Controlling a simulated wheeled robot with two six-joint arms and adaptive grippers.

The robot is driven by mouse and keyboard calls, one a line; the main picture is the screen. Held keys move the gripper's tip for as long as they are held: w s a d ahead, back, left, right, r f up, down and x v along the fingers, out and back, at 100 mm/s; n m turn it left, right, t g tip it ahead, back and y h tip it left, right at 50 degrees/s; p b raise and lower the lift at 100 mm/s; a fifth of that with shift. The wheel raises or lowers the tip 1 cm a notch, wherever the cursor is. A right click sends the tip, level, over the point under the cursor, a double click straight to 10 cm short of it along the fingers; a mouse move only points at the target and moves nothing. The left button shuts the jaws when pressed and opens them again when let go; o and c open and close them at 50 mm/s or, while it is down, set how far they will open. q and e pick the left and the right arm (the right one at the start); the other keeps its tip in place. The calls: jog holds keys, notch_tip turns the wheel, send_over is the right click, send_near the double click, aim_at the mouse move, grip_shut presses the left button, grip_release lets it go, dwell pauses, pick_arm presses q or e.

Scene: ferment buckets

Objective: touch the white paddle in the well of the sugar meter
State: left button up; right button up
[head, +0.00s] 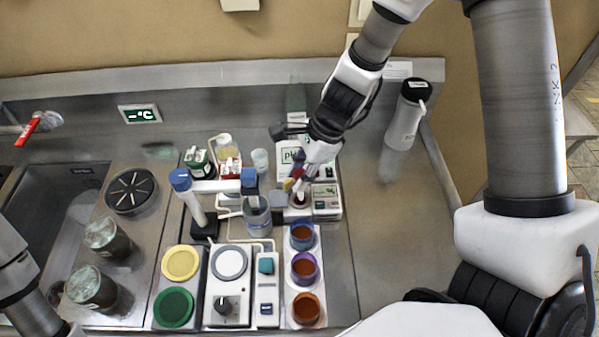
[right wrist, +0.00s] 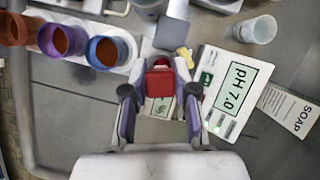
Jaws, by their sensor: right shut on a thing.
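The sugar meter (head: 327,203) appears to be the small white device with a screen, right of centre in the head view. A round reddish-brown spot beside it looks like its well. My right gripper (head: 298,182) points down just above that spot. In the right wrist view the right gripper (right wrist: 160,98) is shut on a red piece (right wrist: 160,82), held over a small screen. I cannot tell whether this piece belongs to the white paddle, whose shape I cannot make out. Contact with the well is hidden. My left arm shows at the left edge, its gripper out of view.
The pH meter (right wrist: 231,92) stands close beside the right gripper. A clear beaker (head: 257,216) and three coloured cups, one purple (head: 304,268), stand nearby. A white bottle (head: 405,115) is at the back right. Bare steel counter (head: 395,230) lies to the right.

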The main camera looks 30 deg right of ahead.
dwell(0.5)
notch_tip(320, 180, up, 6)
jog(key=p, duration=0.6)
jog(key=shift+r, duration=0.1)
jog(key=shift+w, duration=0.1)
